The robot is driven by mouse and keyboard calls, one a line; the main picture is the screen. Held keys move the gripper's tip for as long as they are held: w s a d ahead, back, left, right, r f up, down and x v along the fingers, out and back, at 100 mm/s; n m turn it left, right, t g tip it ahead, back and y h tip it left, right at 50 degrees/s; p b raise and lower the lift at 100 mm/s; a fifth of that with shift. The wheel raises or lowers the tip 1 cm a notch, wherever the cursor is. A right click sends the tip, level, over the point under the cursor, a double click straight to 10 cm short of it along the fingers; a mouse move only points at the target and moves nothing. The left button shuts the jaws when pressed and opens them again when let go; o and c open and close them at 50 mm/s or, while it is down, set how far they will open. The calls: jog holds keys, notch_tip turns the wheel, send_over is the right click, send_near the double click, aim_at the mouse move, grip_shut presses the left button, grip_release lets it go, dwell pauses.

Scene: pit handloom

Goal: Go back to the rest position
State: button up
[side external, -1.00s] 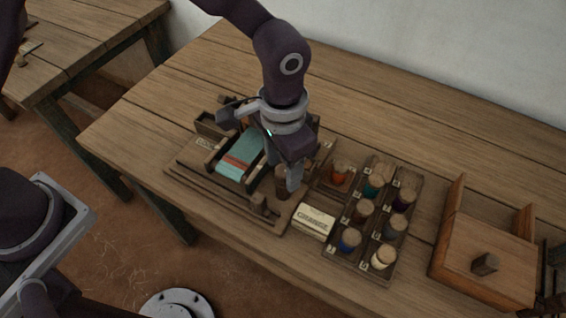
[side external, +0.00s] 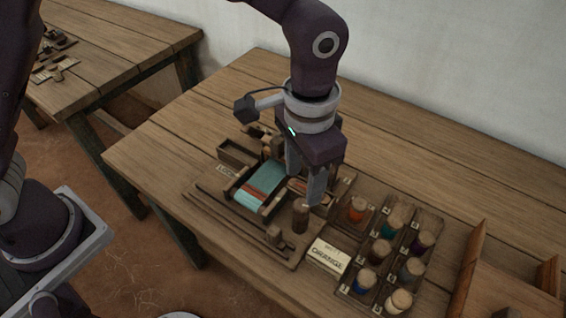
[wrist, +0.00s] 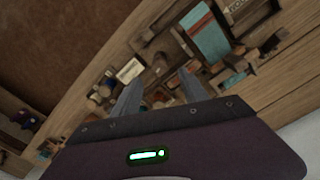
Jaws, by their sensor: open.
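My gripper (side external: 304,180) is open and empty, above the right side of the small handloom (side external: 228,212). It also shows in the wrist view (wrist: 157,90), with its two fingers apart. The loom carries a teal cloth with an orange-red band (side external: 262,187); the cloth also appears at the top of the wrist view (wrist: 208,38). A dark upright wooden cylinder (side external: 300,216) stands at the loom's right end, just below my fingers in the side view. I cannot tell the exact height of my fingertips above the loom.
A cream card reading ORANGE (side external: 327,257) lies right of the loom. A numbered rack (side external: 345,296) holds several coloured spools. A wooden box (side external: 515,300) stands at the right edge. Bare tabletop (side external: 400,160) lies behind. Another table (side external: 120,50) is at upper left.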

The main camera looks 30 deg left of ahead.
jog(key=s+a+r+n+t, duration=0.2)
jog(key=s+a+r+n, duration=0.15)
jog(key=a+r, duration=0.95)
jog(key=s+a+r+n+t, duration=0.1)
jog(key=s+a+n+t, duration=0.1)
jog(key=s+a, duration=0.9)
jog(key=shift+s+r+t, duration=0.3)
jog(key=shift+s+t, duration=0.5)
jog(key=shift+s, duration=0.35)
